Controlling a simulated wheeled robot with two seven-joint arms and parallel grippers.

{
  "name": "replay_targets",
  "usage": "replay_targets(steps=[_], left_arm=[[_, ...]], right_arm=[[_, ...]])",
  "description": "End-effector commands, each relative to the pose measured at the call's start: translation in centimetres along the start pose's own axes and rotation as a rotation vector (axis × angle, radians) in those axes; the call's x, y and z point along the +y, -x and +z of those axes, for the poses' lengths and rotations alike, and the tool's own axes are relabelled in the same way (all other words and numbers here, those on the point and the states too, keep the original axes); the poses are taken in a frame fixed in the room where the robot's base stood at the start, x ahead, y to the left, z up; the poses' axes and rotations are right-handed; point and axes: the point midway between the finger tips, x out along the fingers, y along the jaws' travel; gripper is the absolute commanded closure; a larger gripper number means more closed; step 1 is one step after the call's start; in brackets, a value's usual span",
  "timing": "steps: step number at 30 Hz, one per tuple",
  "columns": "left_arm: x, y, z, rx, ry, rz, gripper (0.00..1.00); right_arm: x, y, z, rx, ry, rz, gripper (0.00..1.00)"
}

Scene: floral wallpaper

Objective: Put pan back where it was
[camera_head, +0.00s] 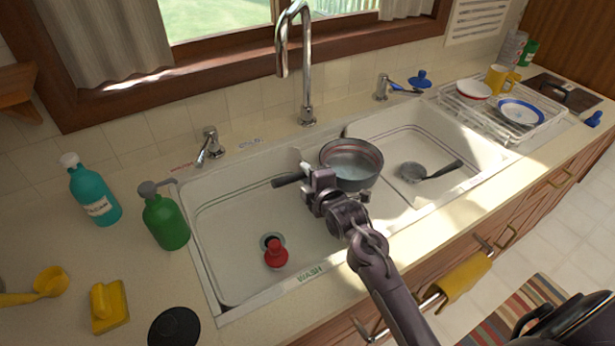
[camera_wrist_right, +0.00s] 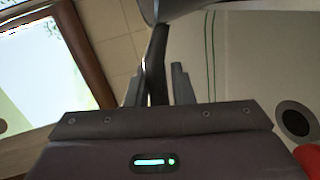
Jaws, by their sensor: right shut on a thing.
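A round metal pan (camera_head: 352,165) with a dark handle (camera_head: 289,180) is over the divider between the two sink basins. My right gripper (camera_head: 318,180) reaches in from the lower right and is shut on the pan's handle. In the right wrist view the handle (camera_wrist_right: 158,65) runs up between the two fingers to the pan's edge (camera_wrist_right: 175,8) at the top. I cannot tell whether the pan touches the divider. My left gripper is not in view.
The left basin (camera_head: 225,215) holds a red stopper (camera_head: 275,255). The right basin holds a dark strainer or ladle (camera_head: 425,171). The faucet (camera_head: 306,70) stands behind the pan. A dish rack (camera_head: 490,130) with plates is at right; green (camera_head: 165,220) and teal (camera_head: 93,192) bottles are at left.

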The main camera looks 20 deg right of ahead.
Motion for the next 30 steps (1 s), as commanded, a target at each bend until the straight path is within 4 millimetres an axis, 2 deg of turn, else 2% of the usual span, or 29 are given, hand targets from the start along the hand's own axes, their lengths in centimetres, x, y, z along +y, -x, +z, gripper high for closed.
replay_targets(steps=[14,15,19,30], left_arm=[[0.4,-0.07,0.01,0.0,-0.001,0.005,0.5],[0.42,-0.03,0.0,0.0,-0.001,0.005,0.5],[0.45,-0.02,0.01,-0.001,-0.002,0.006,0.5],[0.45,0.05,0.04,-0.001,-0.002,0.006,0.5]], right_arm=[[-0.96,-0.27,0.11,0.001,0.004,0.006,1.0],[-1.17,-0.26,0.12,0.0,0.001,0.001,0.75],[-1.15,-0.25,0.12,0.0,0.0,0.001,0.58],[-0.94,0.03,0.13,-0.001,0.0,0.001,0.57]])
